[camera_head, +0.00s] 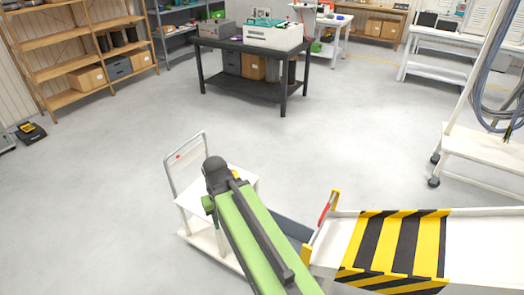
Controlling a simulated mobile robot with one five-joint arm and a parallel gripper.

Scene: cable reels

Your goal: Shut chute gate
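The chute (480,236) is at the lower right, a white trough with a yellow and black striped band (400,242) across it. At its left end stand two yellow posts (306,254). A narrow red and white piece (324,214) shows between them, which looks like part of the gate. I cannot tell how far the gate is open or shut. My green arm reaches up from the bottom edge to a dark joint left of the chute. My gripper does not show.
A white cart (184,222) with a grey handle stands under my arm's far end, left of the chute. A white wheeled stand (490,150) with hanging cables is at the right. A black table (250,88) and shelves (75,55) are at the back. The middle floor is clear.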

